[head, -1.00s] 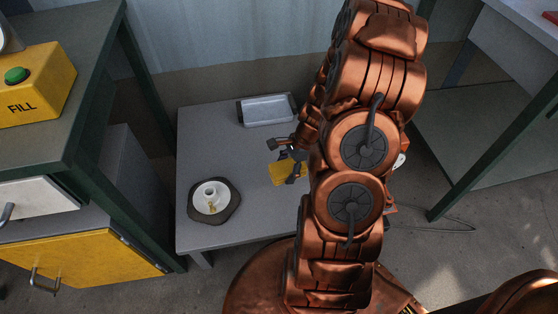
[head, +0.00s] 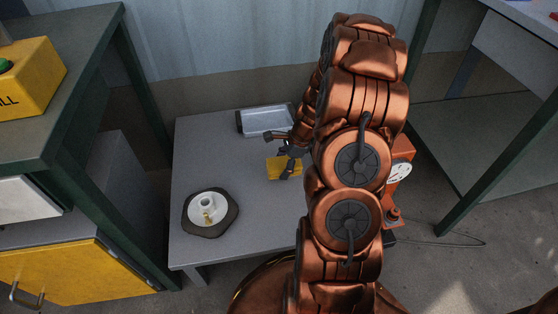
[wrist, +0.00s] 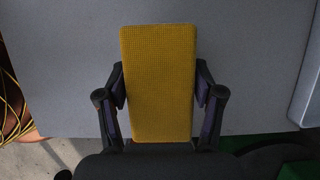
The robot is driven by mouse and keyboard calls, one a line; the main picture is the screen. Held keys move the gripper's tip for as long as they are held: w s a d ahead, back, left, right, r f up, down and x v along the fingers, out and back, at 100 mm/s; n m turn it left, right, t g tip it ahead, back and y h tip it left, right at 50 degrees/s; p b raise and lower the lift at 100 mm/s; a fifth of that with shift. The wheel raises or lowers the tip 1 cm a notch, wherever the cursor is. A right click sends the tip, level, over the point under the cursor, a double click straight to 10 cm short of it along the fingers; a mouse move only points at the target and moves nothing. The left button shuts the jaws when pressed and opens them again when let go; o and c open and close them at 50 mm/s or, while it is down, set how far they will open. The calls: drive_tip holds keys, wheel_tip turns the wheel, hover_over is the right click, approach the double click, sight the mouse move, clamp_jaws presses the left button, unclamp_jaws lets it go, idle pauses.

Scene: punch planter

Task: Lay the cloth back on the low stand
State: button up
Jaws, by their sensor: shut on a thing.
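The yellow cloth (head: 276,168) looks like a flat, textured rectangle. In the wrist view the cloth (wrist: 158,85) lies between the two fingers of my gripper (wrist: 160,103), which is shut on its sides. In the head view my gripper (head: 287,163) is over the right part of the low grey stand (head: 205,155). The stand's grey top (wrist: 250,60) fills most of the wrist view behind the cloth. I cannot tell whether the cloth touches the stand or hangs just above it. My arm hides the stand's right side.
A metal tray (head: 268,119) sits at the stand's back. A white cup on a saucer (head: 208,206) rests on a dark slab (head: 227,220) at the front left. An orange device (head: 399,172) is right of my arm. A workbench (head: 75,85) rises at left.

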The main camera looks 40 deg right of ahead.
sight(279, 158)
drive_tip(key=w+d, duration=0.1)
drive_tip(key=w, duration=0.1)
drive_tip(key=w+d+b, duration=0.1)
drive_tip(key=w, duration=0.3)
drive_tip(key=shift+d+f+b, duration=0.3)
drive_tip(key=shift+d+b, duration=0.05)
drive_tip(key=shift+d, duration=0.05)
wheel_tip(279, 158, down, 4)
drive_tip(key=shift+r+b, duration=0.2)
drive_tip(key=shift+b, duration=0.85)
drive_tip(key=o, duration=1)
